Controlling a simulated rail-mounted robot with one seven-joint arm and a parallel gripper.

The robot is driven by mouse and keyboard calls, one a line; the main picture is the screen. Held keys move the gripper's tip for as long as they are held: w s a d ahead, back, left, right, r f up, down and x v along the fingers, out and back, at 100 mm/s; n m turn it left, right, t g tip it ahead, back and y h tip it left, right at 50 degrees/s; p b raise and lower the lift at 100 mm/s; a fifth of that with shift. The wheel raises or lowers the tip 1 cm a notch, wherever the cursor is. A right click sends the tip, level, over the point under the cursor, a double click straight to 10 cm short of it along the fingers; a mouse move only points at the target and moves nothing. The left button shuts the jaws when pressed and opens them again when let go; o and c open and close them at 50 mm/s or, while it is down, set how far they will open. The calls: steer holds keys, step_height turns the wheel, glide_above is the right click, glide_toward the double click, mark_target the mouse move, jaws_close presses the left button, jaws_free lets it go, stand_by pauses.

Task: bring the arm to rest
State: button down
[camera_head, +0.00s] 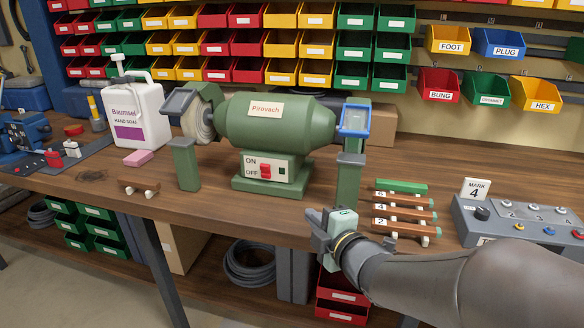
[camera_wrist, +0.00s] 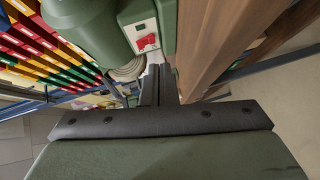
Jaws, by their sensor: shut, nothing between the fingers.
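My gripper (camera_head: 313,218) is at the end of my grey arm, which reaches in from the lower right in the head view. It hangs around the front edge of the wooden workbench (camera_head: 110,196), in front of the green bench grinder (camera_head: 283,124). In the wrist view the two dark fingers (camera_wrist: 160,85) are together, with nothing between them. They point toward the grinder (camera_wrist: 145,40) and the bench edge (camera_wrist: 215,50). My gripper appears apart from both.
A numbered rack (camera_head: 403,213) stands right of my gripper, near a grey control box (camera_head: 520,222). A white soap jug (camera_head: 138,117) and a pink block (camera_head: 138,158) are at left. Labelled bins (camera_head: 448,40) hang behind. Free bench top lies left of the grinder's front.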

steer(key=s+d+r+m+g+h+p, duration=0.4)
steer(key=s+d+m+g+h+p, duration=0.3)
steer(key=m+p, duration=0.45)
steer(key=s+a+r+m+g+p, duration=0.1)
steer(key=s+r+m+g+p, duration=0.3)
steer(key=s, duration=1)
steer(key=m+g+p, duration=0.3)
steer(key=m, duration=0.2)
steer(key=shift+s+g+y, duration=0.25)
steer(key=shift+g+y, duration=0.05)
steer(key=shift+y, duration=0.1)
steer(key=shift+a, duration=0.1)
